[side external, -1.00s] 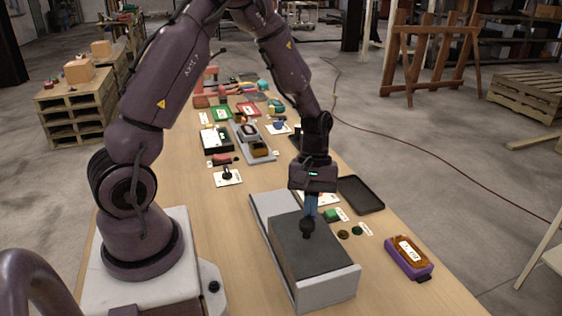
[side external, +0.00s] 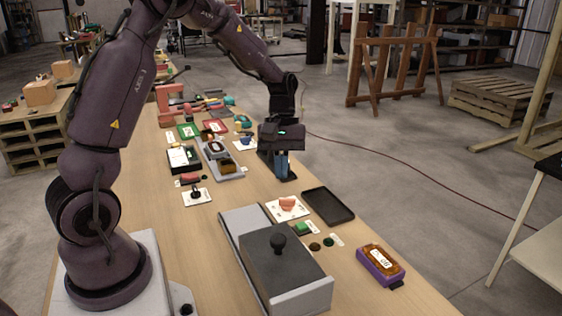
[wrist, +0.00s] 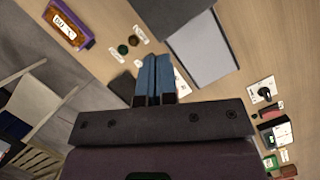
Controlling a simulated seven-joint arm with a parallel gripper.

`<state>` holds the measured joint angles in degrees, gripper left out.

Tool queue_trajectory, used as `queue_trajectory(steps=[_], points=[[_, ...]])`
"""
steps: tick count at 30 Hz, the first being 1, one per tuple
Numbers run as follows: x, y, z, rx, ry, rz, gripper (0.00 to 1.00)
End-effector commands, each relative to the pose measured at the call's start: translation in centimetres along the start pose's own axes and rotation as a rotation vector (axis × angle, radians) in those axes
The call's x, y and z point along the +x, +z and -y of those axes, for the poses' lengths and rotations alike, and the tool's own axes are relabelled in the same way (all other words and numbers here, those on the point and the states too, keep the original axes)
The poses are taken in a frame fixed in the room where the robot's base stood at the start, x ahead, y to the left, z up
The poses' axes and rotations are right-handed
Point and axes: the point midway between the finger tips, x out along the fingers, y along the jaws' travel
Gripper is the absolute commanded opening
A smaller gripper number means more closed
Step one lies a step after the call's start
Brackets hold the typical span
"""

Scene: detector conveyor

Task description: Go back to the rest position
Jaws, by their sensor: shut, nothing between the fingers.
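My gripper (side external: 281,166) hangs from the arm over the far part of the long wooden table, beyond the black tray. Its blue fingers (wrist: 154,72) are together with nothing between them. The grey conveyor box (side external: 282,272) with a dark lid and a black round knob (side external: 278,242) stands at the near end of the table, apart from the gripper. In the wrist view the light grey conveyor bed (wrist: 203,52) shows ahead of the fingers, and the dark lid (wrist: 172,12) is partly cut off at the top edge.
A black tray (side external: 328,206), a white card with a pinkish piece (side external: 288,207), a green block (side external: 303,228) and a purple box with orange contents (side external: 380,264) lie on the right side of the table. Several small bins and items crowd the far end. The table's middle left is fairly clear.

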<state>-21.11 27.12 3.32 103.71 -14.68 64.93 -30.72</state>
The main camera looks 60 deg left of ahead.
Motion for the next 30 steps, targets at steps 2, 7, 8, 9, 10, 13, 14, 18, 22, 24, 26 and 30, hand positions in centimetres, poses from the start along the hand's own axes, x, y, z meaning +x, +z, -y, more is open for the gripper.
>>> queue_trajectory(steps=[2, 7, 8, 9, 10, 13, 14, 18, 22, 24, 26, 30], points=[[-0.8, 0.0, 0.0, 0.0, 0.001, -0.001, 0.0], [-1.3, -0.2, 0.1, 0.057, 0.0, -0.013, 0.0], [-0.9, -0.2, 0.4, 0.082, -0.009, -0.015, 0.0], [-0.3, 0.2, 1.0, 0.125, -0.024, -0.016, 0.0], [-0.5, 0.6, 1.3, 0.162, -0.026, -0.03, 0.0], [-1.4, 2.5, 2.0, 0.283, -0.03, -0.085, 0.0], [-1.7, 3.1, 2.2, 0.322, -0.031, -0.103, 0.0], [-3.3, 6.6, 3.1, 0.507, -0.031, -0.204, 0.0], [-4.8, 10.4, 4.2, 0.696, -0.028, -0.323, 0.0], [-5.4, 12.4, 5.0, 0.792, -0.024, -0.391, 0.0], [-5.8, 14.0, 5.7, 0.869, -0.018, -0.452, 0.0], [-6.5, 17.1, 7.2, 1.011, 0.006, -0.582, 0.0]])
